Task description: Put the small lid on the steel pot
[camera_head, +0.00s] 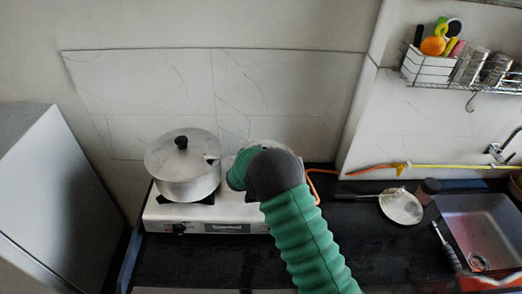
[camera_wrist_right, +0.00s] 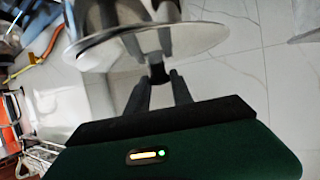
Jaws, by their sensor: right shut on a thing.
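My right gripper (camera_wrist_right: 158,78) is shut on the black knob of a shiny round lid (camera_wrist_right: 205,42) in the wrist view. The lid's face mirrors the fingers. A steel pot (camera_wrist_right: 88,14) shows just beyond the lid there; I cannot tell whether the lid touches it. In the head view my right forearm and dark wrist cover the gripper and most of a pale round shape (camera_head: 268,146) over the stove's right side. A larger pot (camera_head: 187,184) with a black-knobbed lid (camera_head: 165,151) stands on the left burner. My left gripper is out of view.
The white stove (camera_head: 165,217) sits on a black counter (camera_head: 190,262). A round metal pan or lid (camera_head: 401,207), a dark jar (camera_head: 429,188) and the sink (camera_head: 480,225) are at the right. A wire rack (camera_head: 430,72) hangs above. An orange hose (camera_head: 390,168) runs along the wall.

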